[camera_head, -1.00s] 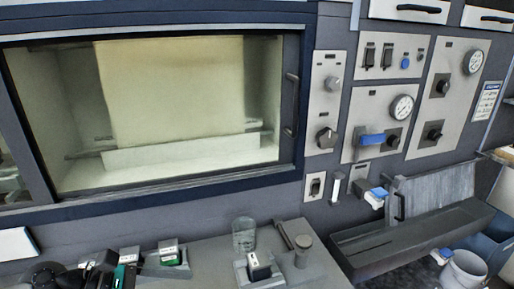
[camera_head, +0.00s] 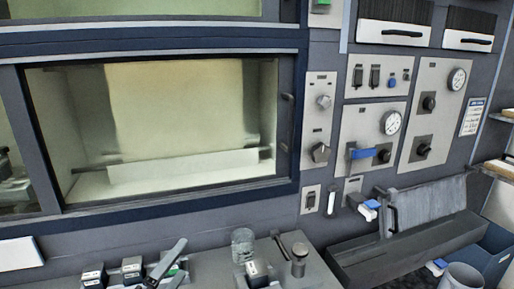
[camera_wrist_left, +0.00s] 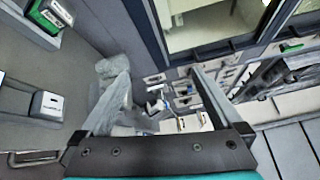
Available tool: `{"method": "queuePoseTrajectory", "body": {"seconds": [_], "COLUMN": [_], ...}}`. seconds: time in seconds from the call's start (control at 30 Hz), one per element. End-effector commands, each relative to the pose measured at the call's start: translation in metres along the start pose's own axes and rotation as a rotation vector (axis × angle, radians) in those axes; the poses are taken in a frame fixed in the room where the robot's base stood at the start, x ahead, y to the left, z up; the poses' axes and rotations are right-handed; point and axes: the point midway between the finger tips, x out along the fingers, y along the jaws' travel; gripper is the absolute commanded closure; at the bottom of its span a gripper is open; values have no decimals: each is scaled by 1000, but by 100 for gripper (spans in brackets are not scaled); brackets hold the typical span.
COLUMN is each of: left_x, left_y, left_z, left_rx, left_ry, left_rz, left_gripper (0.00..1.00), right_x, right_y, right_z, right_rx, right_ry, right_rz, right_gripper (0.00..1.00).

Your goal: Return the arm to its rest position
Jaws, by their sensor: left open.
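My left gripper (camera_head: 168,262) shows at the lower left of the head view, over the bench among small black-and-white boxes; much of its arm is out of frame. In the left wrist view the two fingers of my left gripper (camera_wrist_left: 160,68) stand wide apart with nothing held between them. The bench and the control wall lie beyond the fingers. My right gripper is in neither view.
Small boxes (camera_head: 131,268) sit near the gripper. A clear beaker (camera_head: 242,244), a black-and-white box (camera_head: 258,273) and a grey cylinder (camera_head: 299,262) stand to the right. A dark trough (camera_head: 410,250) is farther right. The windowed tunnel (camera_head: 180,120) rises behind.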

Motion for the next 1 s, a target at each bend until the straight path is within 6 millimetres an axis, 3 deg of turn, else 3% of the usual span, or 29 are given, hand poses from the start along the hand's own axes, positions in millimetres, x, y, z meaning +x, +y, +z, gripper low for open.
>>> {"method": "queuePoseTrajectory", "body": {"seconds": [0.1, 0.23, 0.4, 0.5, 0.8, 1.0], "left_x": [-16, -46, -99, -131, -212, -202], "left_y": [30, 71, 120, 140, 159, 214], "left_z": [11, 12, -9, -29, -89, -98], "left_rx": [-317, -649, -1040, -1217, -1565, -1550], "left_ry": [-169, -353, -593, -714, -1008, -1022], "left_rz": [144, 316, 554, 684, 1006, 1030], "left_gripper": [0, 0, 0, 0, 0, 0], "right_x": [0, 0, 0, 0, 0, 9], "right_y": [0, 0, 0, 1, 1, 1], "right_z": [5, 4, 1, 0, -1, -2], "right_rx": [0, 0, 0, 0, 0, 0], "right_ry": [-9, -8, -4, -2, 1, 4], "right_rz": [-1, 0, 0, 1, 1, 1], "right_gripper": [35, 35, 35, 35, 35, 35]}}
